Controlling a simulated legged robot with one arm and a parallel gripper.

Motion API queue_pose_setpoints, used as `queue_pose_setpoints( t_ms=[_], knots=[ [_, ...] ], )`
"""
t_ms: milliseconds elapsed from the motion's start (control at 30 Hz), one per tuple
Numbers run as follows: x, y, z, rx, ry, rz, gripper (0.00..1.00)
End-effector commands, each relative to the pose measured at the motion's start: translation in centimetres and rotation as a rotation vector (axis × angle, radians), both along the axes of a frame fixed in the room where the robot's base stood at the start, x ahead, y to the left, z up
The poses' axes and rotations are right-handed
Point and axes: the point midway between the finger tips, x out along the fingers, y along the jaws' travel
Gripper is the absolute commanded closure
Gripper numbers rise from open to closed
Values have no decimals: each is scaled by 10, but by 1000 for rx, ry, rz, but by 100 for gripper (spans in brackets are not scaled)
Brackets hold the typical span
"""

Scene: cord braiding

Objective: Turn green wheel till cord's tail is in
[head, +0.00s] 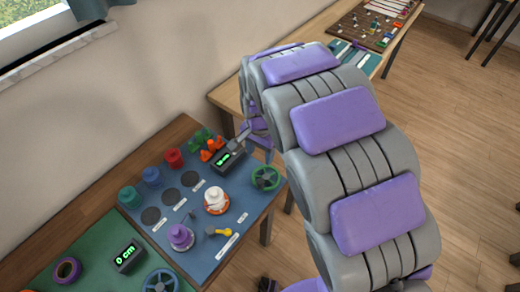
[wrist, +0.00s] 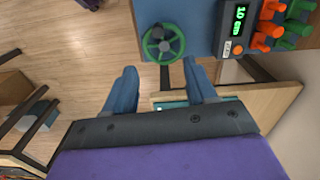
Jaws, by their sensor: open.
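The green wheel (head: 265,178) sits at the right edge of the blue board. In the head view my arm hides most of the gripper. A dark box with a green display (wrist: 240,18) stands beside the wheel and appears to read 10 cm. I cannot make out the cord or its tail in either view.
Orange pieces (head: 210,150) and green pieces (head: 199,138) stand by the display box. A white spool (head: 215,199), a purple spool (head: 180,236) and a yellow piece (head: 219,231) share the blue board. A second box (head: 126,256) reads 0 cm. Another table (head: 392,52) stands behind.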

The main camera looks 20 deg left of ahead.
Motion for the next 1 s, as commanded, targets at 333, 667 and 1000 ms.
queue_pose_setpoints(
  t_ms=[333, 667, 1000],
  knots=[
    [-1, -1, -50, -2, 6, 0, 44],
    [0, 1, -109, -2, 2, 0, 44],
    [-1, -1, -160, -1, 1, 0, 44]
  ],
)
